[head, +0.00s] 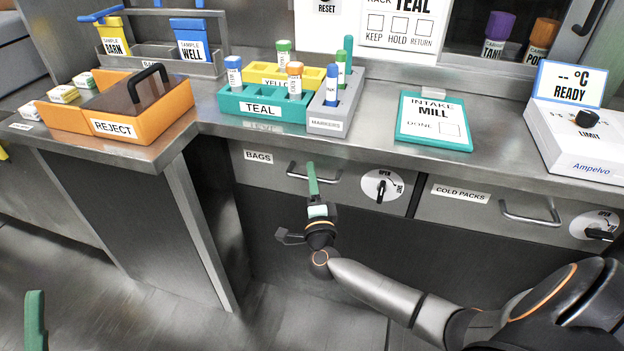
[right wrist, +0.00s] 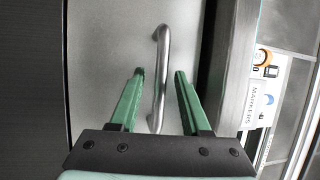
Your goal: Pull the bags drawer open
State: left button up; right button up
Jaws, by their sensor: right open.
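The bags drawer (head: 345,194), a grey front labelled BAGS, sits under the counter and looks closed. Its metal bar handle (head: 296,174) is partly hidden behind my right gripper (head: 312,178). A round latch dial (head: 381,187) is on the drawer's right side, its black knob upright, towards the OPEN mark. In the right wrist view the handle (right wrist: 161,85) runs between the two green fingers of my open right gripper (right wrist: 160,75), with gaps on both sides. Of my left gripper (head: 35,315) only a green finger shows at the lower left.
The cold packs drawer (head: 460,211), with its own handle and dial, is to the right. The counter above holds the orange REJECT box (head: 160,125), the teal rack (head: 240,105) and the intake mill pad (head: 433,122). A counter leg panel (head: 197,225) stands left of the drawer.

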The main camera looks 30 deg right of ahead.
grip_shut()
dwell(1.4)
